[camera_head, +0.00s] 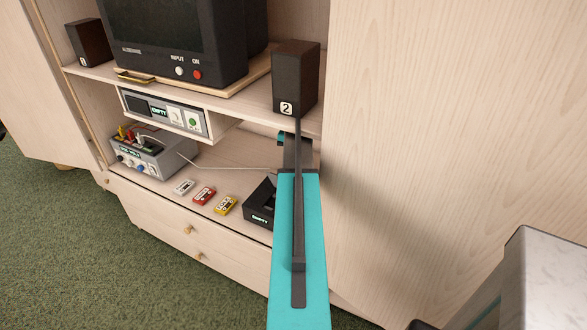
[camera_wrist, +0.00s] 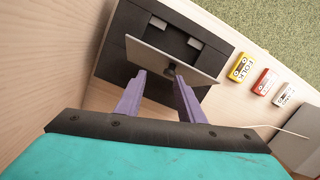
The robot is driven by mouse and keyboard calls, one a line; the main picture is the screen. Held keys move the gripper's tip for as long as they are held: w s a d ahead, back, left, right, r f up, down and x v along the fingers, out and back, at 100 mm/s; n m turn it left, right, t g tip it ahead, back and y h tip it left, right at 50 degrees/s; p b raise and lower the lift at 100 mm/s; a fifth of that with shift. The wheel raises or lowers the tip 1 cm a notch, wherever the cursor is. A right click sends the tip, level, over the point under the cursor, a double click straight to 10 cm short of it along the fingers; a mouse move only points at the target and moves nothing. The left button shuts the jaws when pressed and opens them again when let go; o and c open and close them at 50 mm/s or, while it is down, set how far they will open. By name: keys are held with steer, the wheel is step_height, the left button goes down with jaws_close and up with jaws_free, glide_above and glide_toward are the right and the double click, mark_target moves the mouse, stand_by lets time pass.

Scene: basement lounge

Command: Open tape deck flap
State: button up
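In the wrist view the black deck (camera_wrist: 118,62) fills the upper middle. Its flap (camera_wrist: 165,52), a flat greyish-brown plate with a small dark knob (camera_wrist: 177,68), stands tilted up from the deck, with a dark recess and two pale pieces behind it. My gripper (camera_wrist: 160,80) has two purple fingers spread apart, close to the flap's near edge. The knob is by the right finger; contact cannot be told. My fingers are hidden in the head view.
Yellow (camera_head: 226,205), red (camera_head: 204,195) and white (camera_head: 184,187) cassettes lie left of the deck. A grey box with plugs (camera_head: 150,160) stands further left, with a cable running toward the deck. A speaker (camera_head: 296,75) sits above. The cabinet side panel (camera_head: 430,130) is close on the right.

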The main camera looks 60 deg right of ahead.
steer(key=s+a+r+b, duration=0.1)
steer(key=s+a+b, duration=0.2)
steer(key=s+a, duration=0.5)
steer(key=shift+a+r, duration=0.15)
steer(key=shift+a, duration=1.5)
